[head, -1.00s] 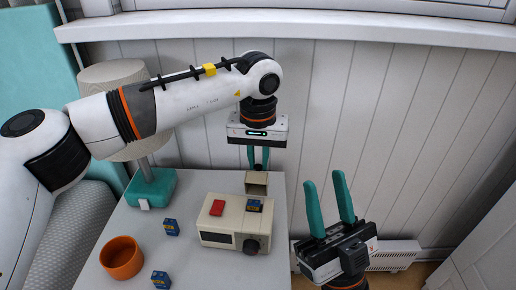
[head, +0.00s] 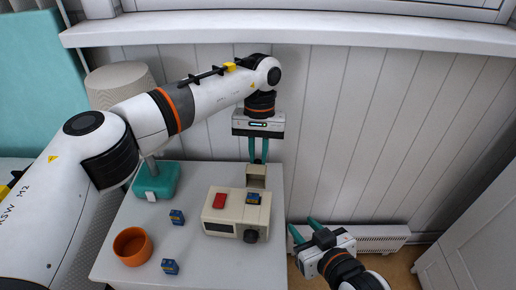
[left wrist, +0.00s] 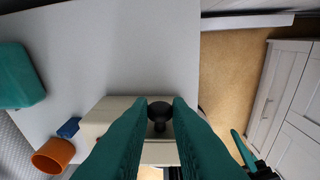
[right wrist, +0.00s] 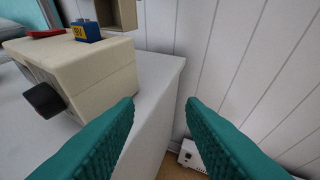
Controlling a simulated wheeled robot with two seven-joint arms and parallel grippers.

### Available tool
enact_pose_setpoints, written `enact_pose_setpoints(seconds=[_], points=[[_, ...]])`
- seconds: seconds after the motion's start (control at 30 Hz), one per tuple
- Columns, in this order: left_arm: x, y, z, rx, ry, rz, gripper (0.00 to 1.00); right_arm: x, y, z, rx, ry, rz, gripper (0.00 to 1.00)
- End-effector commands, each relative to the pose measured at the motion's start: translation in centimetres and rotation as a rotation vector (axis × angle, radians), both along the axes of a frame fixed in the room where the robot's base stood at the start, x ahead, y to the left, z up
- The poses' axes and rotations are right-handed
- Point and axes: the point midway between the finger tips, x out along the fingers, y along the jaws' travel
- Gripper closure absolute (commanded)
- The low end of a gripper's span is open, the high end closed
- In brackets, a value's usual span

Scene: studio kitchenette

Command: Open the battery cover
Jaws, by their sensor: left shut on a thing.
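The cream device (head: 222,225) stands on the white tabletop, its dark knob (head: 250,236) at the front. Its battery cover (head: 256,182) stands raised at the back of the top; it also shows upright in the right wrist view (right wrist: 122,12). A blue and yellow battery (head: 253,198) sits in the top, in front of the cover.
A red piece (head: 219,201) lies on the device's top. Two loose batteries (head: 177,217) (head: 170,266) and an orange bowl (head: 132,246) are on the left of the table, with a teal lamp base (head: 156,181) behind. A white heater (head: 380,238) stands by the wall.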

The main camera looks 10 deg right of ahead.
Motion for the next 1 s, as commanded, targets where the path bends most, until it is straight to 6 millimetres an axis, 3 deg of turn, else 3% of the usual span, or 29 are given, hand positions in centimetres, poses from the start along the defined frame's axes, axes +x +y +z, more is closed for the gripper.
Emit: enact_pose_setpoints(seconds=[0.4,0.87,0.9,1.0], points=[[0.4,-0.1,-0.2,0.015,0.049,0.001,1.00,-1.9,-0.9,-2.2,-0.041,0.175,-0.013,0.64],[0.4,-0.1,-0.3,0.016,0.054,0.000,1.00,-2.1,-1.0,-2.5,-0.045,0.191,-0.015,0.64],[0.4,-0.1,-0.3,0.016,0.054,0.000,0.81,-2.1,-1.0,-2.5,-0.045,0.191,-0.015,0.64],[0.4,-0.1,-0.3,0.016,0.055,0.000,0.65,-2.1,-1.0,-2.5,-0.045,0.191,-0.015,0.64]])
